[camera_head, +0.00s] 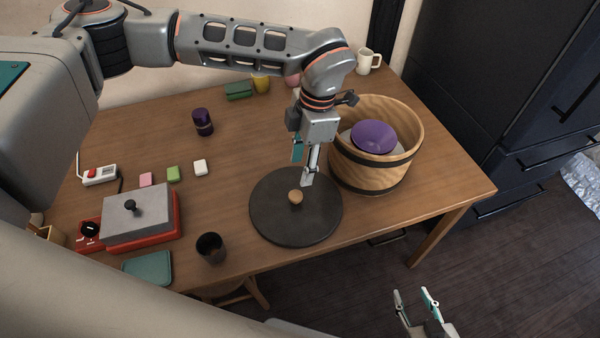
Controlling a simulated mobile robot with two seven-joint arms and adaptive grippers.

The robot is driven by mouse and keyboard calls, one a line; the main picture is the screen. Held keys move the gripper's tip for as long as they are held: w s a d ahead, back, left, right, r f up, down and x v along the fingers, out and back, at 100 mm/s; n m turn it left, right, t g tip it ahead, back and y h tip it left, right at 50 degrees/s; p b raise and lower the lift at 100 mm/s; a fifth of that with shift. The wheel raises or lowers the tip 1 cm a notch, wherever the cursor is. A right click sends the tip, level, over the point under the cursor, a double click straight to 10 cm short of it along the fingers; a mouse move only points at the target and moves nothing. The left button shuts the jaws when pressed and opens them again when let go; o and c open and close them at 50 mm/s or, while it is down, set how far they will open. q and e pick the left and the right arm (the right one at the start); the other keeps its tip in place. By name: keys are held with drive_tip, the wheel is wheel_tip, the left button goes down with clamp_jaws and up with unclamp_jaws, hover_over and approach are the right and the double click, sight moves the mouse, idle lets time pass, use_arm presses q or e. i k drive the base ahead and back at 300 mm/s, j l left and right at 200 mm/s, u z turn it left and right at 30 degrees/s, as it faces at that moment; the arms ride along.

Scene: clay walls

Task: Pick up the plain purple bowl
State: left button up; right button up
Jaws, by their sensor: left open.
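The plain purple bowl (373,136) sits inside a round wooden tub (370,176) with dark bands, at the right of the table. Its rim shows; its lower part is hidden in the tub. Something pale lies beside or under it. My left gripper (304,168) points down to the left of the tub, over the far edge of a dark round lid (272,218). It is open and empty, apart from the bowl. My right gripper (413,292) is low at the bottom of the view, off the table's front edge, open and empty.
The lid, with a wooden knob (295,197), lies on the table (235,165) left of the tub. A dark cup (211,248), a red-and-grey appliance (140,220) and a purple-black canister (203,122) stand further left. A white mug (368,61) stands behind the tub.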

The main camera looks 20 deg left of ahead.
sight(376, 137)
drive_tip(key=k, duration=1)
